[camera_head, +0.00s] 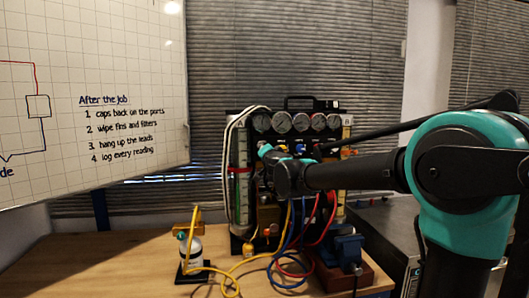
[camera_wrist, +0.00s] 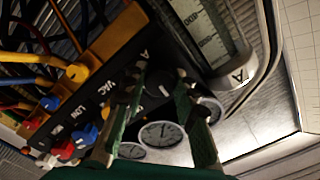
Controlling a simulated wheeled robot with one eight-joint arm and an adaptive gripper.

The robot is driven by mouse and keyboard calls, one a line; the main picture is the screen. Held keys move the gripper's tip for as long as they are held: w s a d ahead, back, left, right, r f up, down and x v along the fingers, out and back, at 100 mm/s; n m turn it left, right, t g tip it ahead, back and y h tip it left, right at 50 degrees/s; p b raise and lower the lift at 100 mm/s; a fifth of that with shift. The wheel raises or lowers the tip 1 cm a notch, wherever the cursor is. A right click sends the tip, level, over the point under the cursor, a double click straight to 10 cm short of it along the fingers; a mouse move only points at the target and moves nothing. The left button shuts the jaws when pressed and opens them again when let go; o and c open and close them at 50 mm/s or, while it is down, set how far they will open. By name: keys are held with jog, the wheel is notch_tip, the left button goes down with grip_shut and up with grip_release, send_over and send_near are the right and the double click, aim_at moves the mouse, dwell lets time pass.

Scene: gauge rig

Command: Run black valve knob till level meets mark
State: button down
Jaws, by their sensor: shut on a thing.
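The black valve knob (camera_wrist: 160,82) is on the dark manifold face, near the letter A in the wrist view. My gripper (camera_wrist: 157,90) has its two green fingers on either side of the knob and is shut on it. In the head view my gripper (camera_head: 266,151) is small and partly hidden by my wrist, and the knob is hidden. A clear upright tube (camera_head: 243,185) with a red band stands at the rig's left side. Its scale (camera_wrist: 205,32) shows in the wrist view beside an A label. The liquid level is too small to read surely.
Round gauges (camera_head: 281,122) line the rig's top. Red, blue and yellow knobs (camera_wrist: 76,72) and hoses crowd the manifold. Yellow, blue and red hoses (camera_head: 290,235) hang onto the bench. A white bottle (camera_head: 191,252) stands left; the bench's front left (camera_head: 110,265) is clear.

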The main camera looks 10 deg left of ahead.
jog(key=shift+n, duration=0.6)
jog(key=c, duration=1.2)
grip_release()
jog(key=shift+o, duration=0.2)
jog(key=shift+s, duration=0.1)
jog(key=v, duration=1.2)
